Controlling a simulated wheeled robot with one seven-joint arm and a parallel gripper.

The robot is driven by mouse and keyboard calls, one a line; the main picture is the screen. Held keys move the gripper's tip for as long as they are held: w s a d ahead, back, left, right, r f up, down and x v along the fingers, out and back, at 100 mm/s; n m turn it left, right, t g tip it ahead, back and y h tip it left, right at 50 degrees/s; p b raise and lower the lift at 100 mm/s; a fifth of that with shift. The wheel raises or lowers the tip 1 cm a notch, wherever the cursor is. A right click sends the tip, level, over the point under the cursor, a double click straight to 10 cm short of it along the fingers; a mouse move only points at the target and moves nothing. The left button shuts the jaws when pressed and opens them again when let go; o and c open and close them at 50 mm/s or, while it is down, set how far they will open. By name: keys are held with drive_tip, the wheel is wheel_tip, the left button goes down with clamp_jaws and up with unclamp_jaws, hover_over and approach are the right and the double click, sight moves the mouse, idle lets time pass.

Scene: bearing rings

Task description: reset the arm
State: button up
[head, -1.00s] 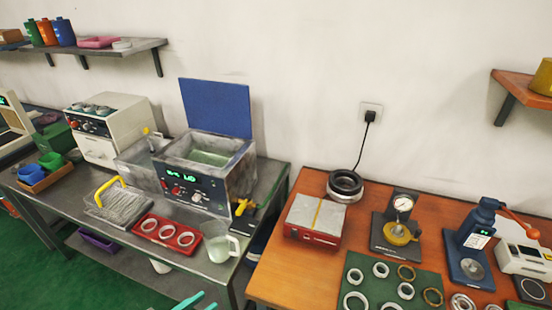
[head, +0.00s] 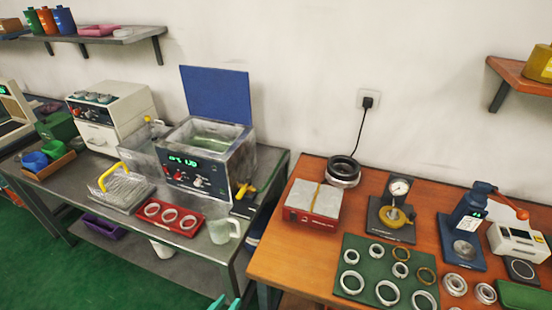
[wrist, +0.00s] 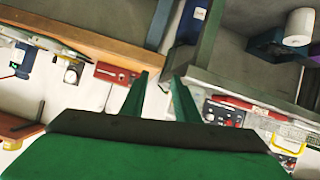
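My gripper (wrist: 160,92) shows in the wrist view with its two green fingers spread apart. Nothing sits between them, so it is open and empty. In the head view only the teal fingertips (head: 226,303) show at the bottom edge, in front of the gap between the steel bench (head: 213,258) and the wooden bench (head: 275,268). The fingers touch nothing that I can see. The rest of my arm is out of the head view.
The steel bench carries a tank with a blue lid (head: 216,95), a wire basket (head: 122,190), a red ring tray (head: 170,218) and a glass beaker (head: 222,230). The wooden bench carries a green ring mat (head: 370,268), dial gauge (head: 399,188) and press (head: 468,222).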

drive_tip(key=s+d+f+n+y, duration=0.45)
drive_tip(key=s+d+f, duration=0.3)
drive_tip(key=s, duration=0.35)
drive_tip(key=s+d+r+m+t, duration=0.2)
drive_tip(key=s+d+r, duration=0.4)
drive_tip(key=s+r, duration=0.6)
drive_tip(key=shift+s+d+t, duration=0.2)
drive_tip(key=shift+s+t, duration=0.35)
drive_tip(key=shift+t, duration=0.25)
drive_tip(key=shift+m, duration=0.25)
